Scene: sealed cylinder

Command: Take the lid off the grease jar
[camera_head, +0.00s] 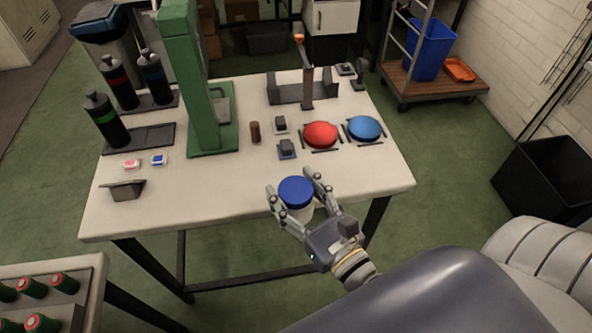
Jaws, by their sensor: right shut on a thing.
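The grease jar (305,213) is white and stands upright near the front edge of the white table (220,200). A round blue lid (296,190) sits on top of it. My right gripper (290,196) comes in from the lower right, with its fingers on both sides of the jar. It is shut on the jar near its top; I cannot tell whether the fingers also press on the lid's edge. My left gripper is not in view.
A green press frame (183,80) stands at the table's middle left. Dark bottles (105,118) stand at the far left. A red dome (320,134) and a blue dome (364,128) lie behind the jar. The front left of the table is mostly clear.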

